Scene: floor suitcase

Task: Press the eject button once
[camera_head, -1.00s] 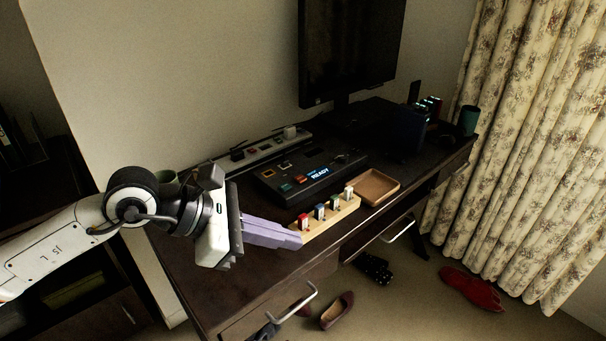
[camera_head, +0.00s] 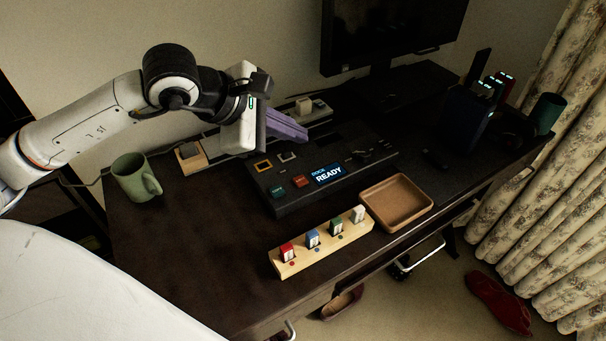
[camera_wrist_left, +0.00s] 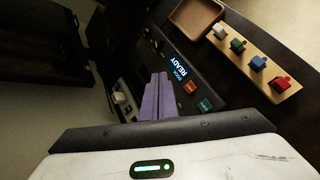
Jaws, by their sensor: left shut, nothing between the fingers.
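A black console (camera_head: 325,183) lies on the dark desk, with a lit screen (camera_head: 328,174) reading "READY". It carries a green button (camera_head: 278,191), an orange-red button (camera_head: 301,181), a yellow-framed square (camera_head: 263,166) and a white-framed square (camera_head: 287,157). I cannot read which one is eject. My left gripper (camera_head: 302,134) has purple fingers, shut and empty, near the console's back edge. In the left wrist view the fingers (camera_wrist_left: 158,82) lie over part of the console, beside the screen (camera_wrist_left: 179,66); the orange-red (camera_wrist_left: 190,87) and green (camera_wrist_left: 205,105) buttons show to their right. My right gripper is not in view.
A wooden block (camera_head: 322,251) with several coloured plugs stands in front of the console, beside an empty brown tray (camera_head: 396,203). A green mug (camera_head: 133,178) stands at the left. A power strip (camera_head: 190,153) runs behind the console. A monitor (camera_head: 392,32) stands at the back.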

